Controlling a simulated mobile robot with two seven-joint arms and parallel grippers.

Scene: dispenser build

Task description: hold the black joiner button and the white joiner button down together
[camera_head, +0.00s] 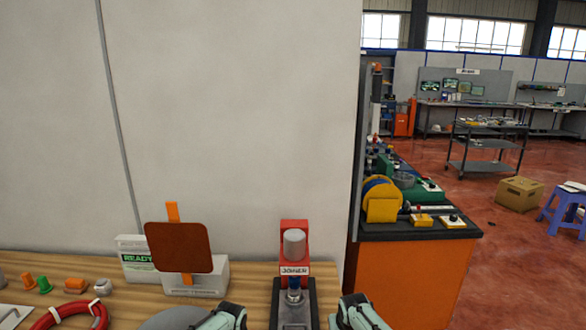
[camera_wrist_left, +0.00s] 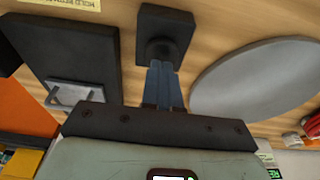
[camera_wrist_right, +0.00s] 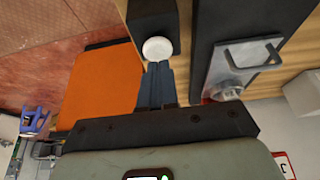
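The red joiner (camera_head: 294,228) stands on the bench in the head view, its dark base toward me. My left gripper (camera_wrist_left: 163,66) is shut and empty; its blue fingertips reach the black joiner button (camera_wrist_left: 158,47) on its dark box (camera_wrist_left: 172,18). My right gripper (camera_wrist_right: 157,66) is shut and empty, its fingertips at the near edge of the white joiner button (camera_wrist_right: 157,48) on another dark box (camera_wrist_right: 150,15). I cannot tell whether either fingertip touches or presses its button. In the head view both wrists show at the bottom edge; fingers and buttons are hidden.
The joiner's base with a metal handle (camera_wrist_left: 75,93) lies between the two buttons. A grey disc (camera_wrist_left: 255,78) is beside the black button. A brown panel on an orange stand (camera_head: 178,247), a READY sign (camera_head: 138,262) and a red ring (camera_head: 80,312) are on the left.

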